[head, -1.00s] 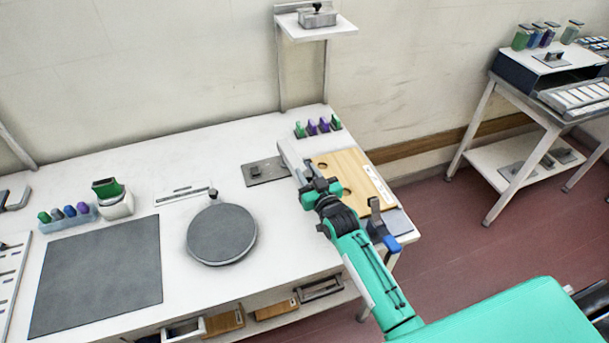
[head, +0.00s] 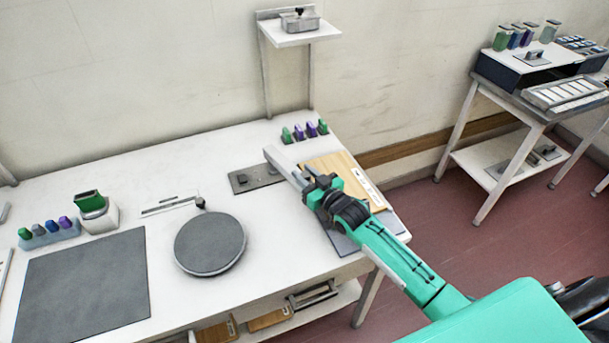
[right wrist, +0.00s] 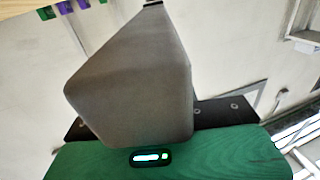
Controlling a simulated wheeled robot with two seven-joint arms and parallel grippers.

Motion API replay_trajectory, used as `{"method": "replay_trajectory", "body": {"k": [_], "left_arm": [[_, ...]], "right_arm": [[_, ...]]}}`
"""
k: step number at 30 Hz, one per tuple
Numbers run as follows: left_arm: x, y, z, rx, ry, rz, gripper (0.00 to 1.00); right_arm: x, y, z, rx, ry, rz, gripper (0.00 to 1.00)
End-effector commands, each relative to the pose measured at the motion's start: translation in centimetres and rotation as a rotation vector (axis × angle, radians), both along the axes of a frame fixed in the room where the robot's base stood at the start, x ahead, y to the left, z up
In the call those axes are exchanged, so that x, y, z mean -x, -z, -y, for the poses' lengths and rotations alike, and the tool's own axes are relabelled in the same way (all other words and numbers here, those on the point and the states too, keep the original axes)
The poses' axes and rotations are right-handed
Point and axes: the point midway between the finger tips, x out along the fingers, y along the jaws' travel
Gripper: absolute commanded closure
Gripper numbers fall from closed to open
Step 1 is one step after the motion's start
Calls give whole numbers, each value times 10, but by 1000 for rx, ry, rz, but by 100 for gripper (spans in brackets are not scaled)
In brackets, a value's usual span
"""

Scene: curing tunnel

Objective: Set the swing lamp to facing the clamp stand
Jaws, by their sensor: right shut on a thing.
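The swing lamp appears to be the pale grey bar (head: 283,165) at the right part of the white bench, beside the wooden board (head: 333,168). Its far end lies by a flat grey plate (head: 256,178). My right gripper (head: 311,182) is shut on its near end. In the right wrist view a grey tapered body (right wrist: 135,85), seemingly the lamp arm, rises between the dark fingers and fills the middle. The clamp stand cannot be made out in the head view; my right arm covers part of that area. My left gripper is not in view.
A round grey disc (head: 210,245) and a dark mat (head: 82,285) lie left on the bench. Several small bottles (head: 304,131) stand at the back edge, near a wall shelf (head: 300,36). A second table (head: 520,105) stands right.

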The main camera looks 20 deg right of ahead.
Motion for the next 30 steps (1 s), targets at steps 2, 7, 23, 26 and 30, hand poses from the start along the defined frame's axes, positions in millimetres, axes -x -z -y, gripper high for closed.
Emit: {"method": "replay_trajectory", "body": {"k": [2, 7, 23, 26, 30], "left_arm": [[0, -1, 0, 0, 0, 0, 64], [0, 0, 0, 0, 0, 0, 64], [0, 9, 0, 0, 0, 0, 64], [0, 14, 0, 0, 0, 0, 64], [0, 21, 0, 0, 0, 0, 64]], "right_arm": [[-1, -4, 0, -2, 1, 8, 100], [-1, -3, 0, -1, 1, 5, 49], [28, 2, 9, 1, 0, 0, 49], [46, 4, 14, 0, 1, -1, 49], [71, 3, 22, 1, 1, 0, 49]]}}
